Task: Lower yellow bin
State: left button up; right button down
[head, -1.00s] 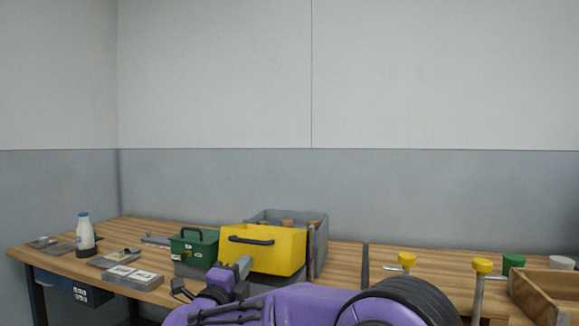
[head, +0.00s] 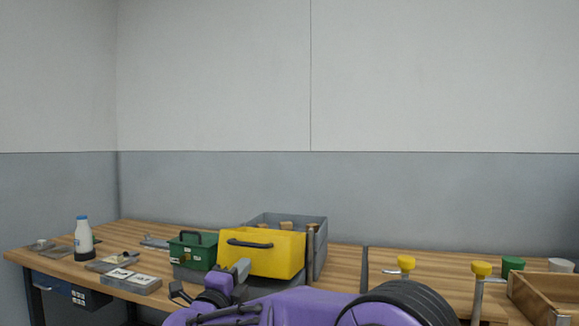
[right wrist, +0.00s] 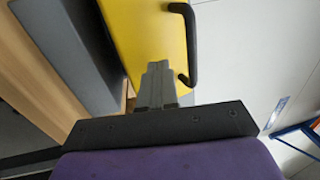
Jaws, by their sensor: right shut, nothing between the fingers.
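The yellow bin (head: 270,260) sits upright on the wooden workbench on a grey support, its black handle (head: 250,243) on the front face. In the right wrist view the yellow bin (right wrist: 150,45) shows sideways with its black handle (right wrist: 189,40). My right gripper (head: 243,267) is in front of the bin's lower front face; its fingers (right wrist: 159,70) are shut and empty, pointing at the bin, beside the handle and not around it. Whether the fingertips touch the bin I cannot tell. My left gripper is not in view.
A green box (head: 193,252) stands left of the bin, a grey crate (head: 320,250) behind it. A white bottle (head: 83,235) is at the far left. Yellow-topped posts (head: 481,268) and a wooden tray (head: 545,296) are at the right. Bench (head: 345,262) is partly bare.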

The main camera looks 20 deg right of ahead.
aim_at(247, 243)
jog(key=r+p, duration=0.1)
jog(key=s+a+r+p, duration=0.1)
jog(key=r+p, duration=0.1)
jog(key=r, duration=0.1)
jog(key=shift+s+a, duration=0.2)
jog(key=shift+s, duration=0.15)
jog(key=r+v, duration=0.1)
jog(key=v, duration=0.8)
jog(key=shift+s, duration=0.15)
jog(key=shift+a, duration=0.1)
